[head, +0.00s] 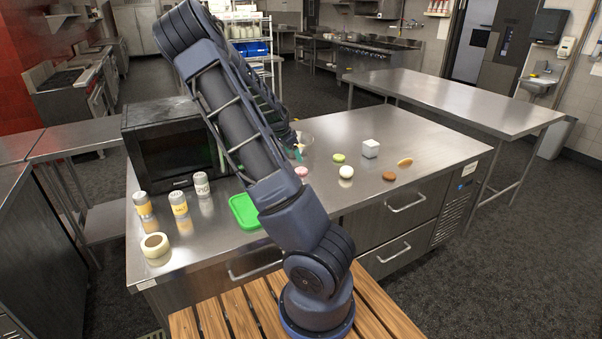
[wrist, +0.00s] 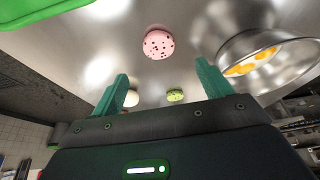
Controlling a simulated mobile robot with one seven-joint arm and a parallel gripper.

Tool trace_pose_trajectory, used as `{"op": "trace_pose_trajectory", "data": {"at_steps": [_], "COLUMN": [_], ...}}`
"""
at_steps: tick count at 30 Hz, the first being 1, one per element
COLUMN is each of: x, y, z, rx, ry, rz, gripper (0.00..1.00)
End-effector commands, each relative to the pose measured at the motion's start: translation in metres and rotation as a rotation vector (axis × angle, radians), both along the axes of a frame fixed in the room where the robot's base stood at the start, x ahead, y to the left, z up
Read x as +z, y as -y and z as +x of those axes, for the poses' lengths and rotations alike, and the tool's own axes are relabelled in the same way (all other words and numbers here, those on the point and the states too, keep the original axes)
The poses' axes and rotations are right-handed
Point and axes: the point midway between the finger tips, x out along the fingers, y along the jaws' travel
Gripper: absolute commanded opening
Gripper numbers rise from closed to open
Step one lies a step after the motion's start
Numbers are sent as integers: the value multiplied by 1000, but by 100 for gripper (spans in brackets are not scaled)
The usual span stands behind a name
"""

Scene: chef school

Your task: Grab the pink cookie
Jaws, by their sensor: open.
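The pink cookie (head: 301,171) lies on the steel counter, right beside my arm in the head view. In the wrist view the pink cookie (wrist: 158,43) is round with dark specks, ahead of my gripper and a little above the middle. My gripper (wrist: 162,90) is open, with its two green fingers apart and nothing between them. The cookie is beyond the fingertips and apart from them. In the head view my gripper is mostly hidden behind my arm; a green fingertip (head: 298,154) shows near the cookie.
A metal bowl (wrist: 262,46) is close by. A green tray (head: 243,211), cans and a microwave (head: 165,148) stand left.

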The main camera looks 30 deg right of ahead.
Motion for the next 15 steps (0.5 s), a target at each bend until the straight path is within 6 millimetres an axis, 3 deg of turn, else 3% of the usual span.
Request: {"op": "trace_pose_trajectory", "data": {"at_steps": [6,15], "x": [-26,-39], "y": [11,16], "z": [0,0], "rx": [-1,0], "ry": [-2,-1], "rz": [1,2], "gripper": [78,78]}}
